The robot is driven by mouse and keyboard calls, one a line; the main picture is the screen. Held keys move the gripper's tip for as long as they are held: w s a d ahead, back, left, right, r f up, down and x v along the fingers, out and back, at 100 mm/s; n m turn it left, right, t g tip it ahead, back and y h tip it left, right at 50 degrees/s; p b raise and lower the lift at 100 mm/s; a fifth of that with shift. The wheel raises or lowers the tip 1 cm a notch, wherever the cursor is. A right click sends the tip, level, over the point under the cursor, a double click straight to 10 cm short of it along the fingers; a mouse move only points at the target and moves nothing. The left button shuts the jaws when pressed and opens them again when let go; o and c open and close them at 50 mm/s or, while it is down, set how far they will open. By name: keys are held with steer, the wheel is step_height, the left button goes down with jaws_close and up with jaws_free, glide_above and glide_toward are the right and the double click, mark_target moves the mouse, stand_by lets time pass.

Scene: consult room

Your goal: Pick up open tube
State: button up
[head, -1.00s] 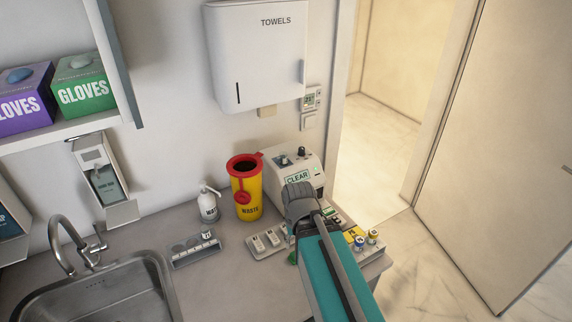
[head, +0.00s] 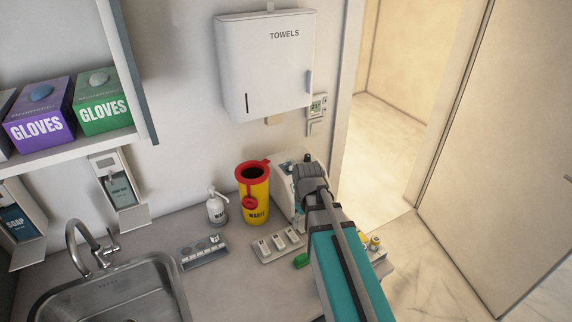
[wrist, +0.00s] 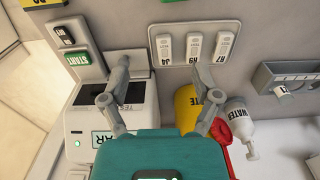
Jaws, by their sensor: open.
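I cannot tell for sure which thing is the open tube. A small white piece marked L1 (wrist: 283,90) sits in a dark tray at the wrist view's right. My gripper (head: 312,182) is over the counter by the machine. In the wrist view its fingers (wrist: 175,66) are spread apart with nothing between them.
The machine marked CLEAR (wrist: 88,125) and the yellow waste bin (head: 255,203) stand close to my gripper. A white pump bottle (head: 216,208), the dark tray (head: 203,250) and the sink (head: 115,300) lie to the left. A towel dispenser (head: 265,70) hangs above. The counter ends at right.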

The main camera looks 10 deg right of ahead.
mark_target(290, 163)
steer(key=w+r+n+p, duration=1.2)
steer(key=w+r+p, duration=0.5)
steer(key=w, duration=0.5)
steer(key=shift+w+r, duration=0.4)
steer(key=shift+r, duration=0.5)
steer(key=shift+f, duration=0.2)
step_height(290, 163, down, 8)
steer(key=b, duration=0.8)
steer(key=shift+f, duration=0.15)
steer(key=shift+f+b, duration=2.6)
steer(key=shift+b, duration=0.15)
steer(key=shift+c, duration=0.2)
steer(key=c, duration=1)
steer(key=shift+o, duration=0.2)
